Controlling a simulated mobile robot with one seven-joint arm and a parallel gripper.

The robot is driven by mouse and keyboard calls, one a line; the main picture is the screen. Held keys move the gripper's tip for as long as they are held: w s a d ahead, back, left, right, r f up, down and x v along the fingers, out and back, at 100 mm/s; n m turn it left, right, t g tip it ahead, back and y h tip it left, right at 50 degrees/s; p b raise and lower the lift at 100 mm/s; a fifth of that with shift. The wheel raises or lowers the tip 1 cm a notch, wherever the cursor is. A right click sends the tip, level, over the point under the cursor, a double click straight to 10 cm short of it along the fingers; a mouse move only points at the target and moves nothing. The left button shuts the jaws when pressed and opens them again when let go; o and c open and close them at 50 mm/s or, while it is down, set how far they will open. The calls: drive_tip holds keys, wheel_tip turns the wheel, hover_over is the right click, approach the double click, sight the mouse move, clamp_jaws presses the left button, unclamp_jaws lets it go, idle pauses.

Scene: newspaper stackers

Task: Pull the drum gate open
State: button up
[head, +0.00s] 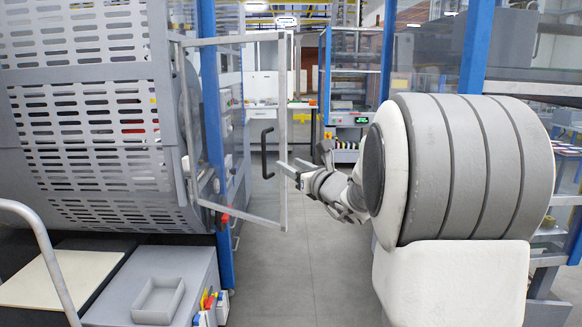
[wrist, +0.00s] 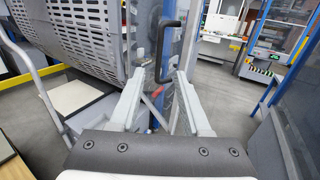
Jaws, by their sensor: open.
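The drum gate (head: 285,110) is a light grey metal frame at the drum's right side. It stands out from the machine at an angle into the aisle. Its black C-shaped handle (head: 266,152) is near the free edge. My gripper (head: 285,171) is just right of and slightly below the handle in the head view. In the wrist view my gripper (wrist: 159,78) has its two pale fingers spread apart with nothing between them. The handle (wrist: 161,50) shows beyond the fingertips, centred between them, apart from both. Exact contact cannot be told from the head view.
The slotted drum guard (head: 85,100) fills the left. A grey cabinet (head: 195,268) with a small tray (head: 158,299) is below it. A curved rail (head: 45,250) is at the near left. Blue posts (head: 477,45) stand right. The aisle floor (head: 290,280) is clear.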

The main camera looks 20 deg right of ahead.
drive_tip(key=shift+s, duration=0.55)
